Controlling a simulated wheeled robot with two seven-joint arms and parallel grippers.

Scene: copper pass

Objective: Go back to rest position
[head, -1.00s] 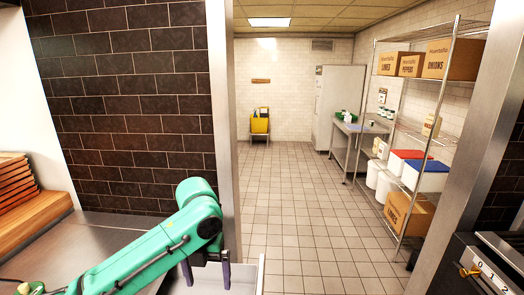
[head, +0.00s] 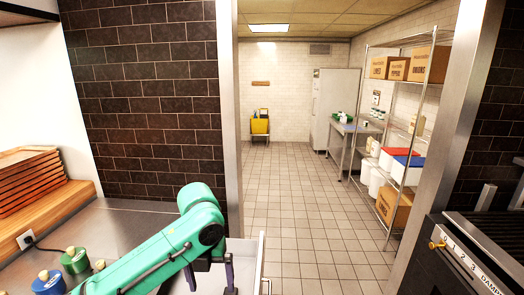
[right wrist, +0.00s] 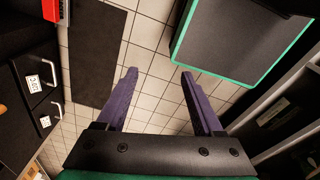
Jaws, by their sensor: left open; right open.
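My left arm reaches in from the left in the head view, green with a dark wrist. My left gripper (head: 210,274) points down with its two purple fingers apart, beside the steel counter (head: 125,224) near the door frame. Nothing shows between its fingers, though the lower tips are partly cut off. My right gripper (right wrist: 158,82) shows only in the right wrist view. Its purple fingers are spread and empty above the tiled floor.
A doorway opens onto clear tiled floor (head: 290,200). A wire shelf (head: 398,130) stands right of it, a range (head: 465,255) at the near right. Green and blue knobbed items (head: 75,261) sit on the counter. A dark mat (right wrist: 98,55) lies on the floor.

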